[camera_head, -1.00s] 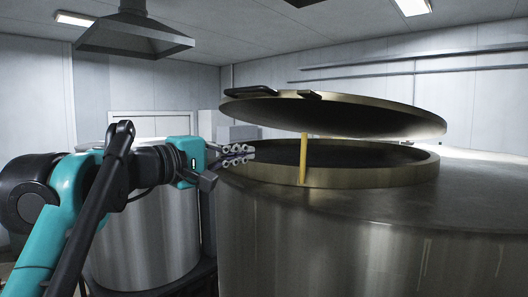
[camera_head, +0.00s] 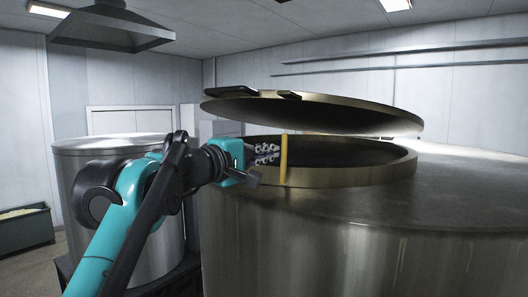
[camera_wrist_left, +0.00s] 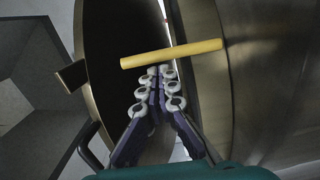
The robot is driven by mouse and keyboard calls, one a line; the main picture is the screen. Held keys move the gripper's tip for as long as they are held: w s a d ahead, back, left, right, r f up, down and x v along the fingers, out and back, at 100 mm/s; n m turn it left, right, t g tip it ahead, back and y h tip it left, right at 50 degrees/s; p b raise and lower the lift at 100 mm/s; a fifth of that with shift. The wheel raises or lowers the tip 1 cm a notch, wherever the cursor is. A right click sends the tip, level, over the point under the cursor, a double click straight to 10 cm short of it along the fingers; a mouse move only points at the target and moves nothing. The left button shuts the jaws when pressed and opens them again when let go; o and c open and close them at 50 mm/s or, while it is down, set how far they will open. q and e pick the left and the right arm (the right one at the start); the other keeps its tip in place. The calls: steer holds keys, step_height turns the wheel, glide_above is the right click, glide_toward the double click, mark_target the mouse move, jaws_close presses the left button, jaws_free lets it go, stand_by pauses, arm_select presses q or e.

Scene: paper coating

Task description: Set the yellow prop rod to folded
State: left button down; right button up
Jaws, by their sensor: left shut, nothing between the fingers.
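The yellow prop rod (camera_head: 283,160) stands upright at the near left rim of the tank opening, under the raised lid (camera_head: 330,112). In the left wrist view the rod (camera_wrist_left: 172,53) crosses just beyond my fingertips. My left gripper (camera_head: 272,153) is shut and empty, close to the left of the rod; it also shows in the left wrist view (camera_wrist_left: 160,72). I cannot tell whether the fingertips touch the rod. My right gripper is not in view.
The large metal tank (camera_head: 330,240) fills the right side, with a raised rim (camera_head: 395,172) around its opening. A second metal drum (camera_head: 80,175) stands behind my left arm. A green bin (camera_head: 25,230) is on the floor at far left.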

arm_select(q)
steer(key=shift+w, duration=0.1)
steer(key=shift+s+d+r, duration=0.1)
steer(key=shift+s+r, duration=0.05)
steer(key=shift+s, duration=0.15)
steer(key=shift+m, duration=0.3)
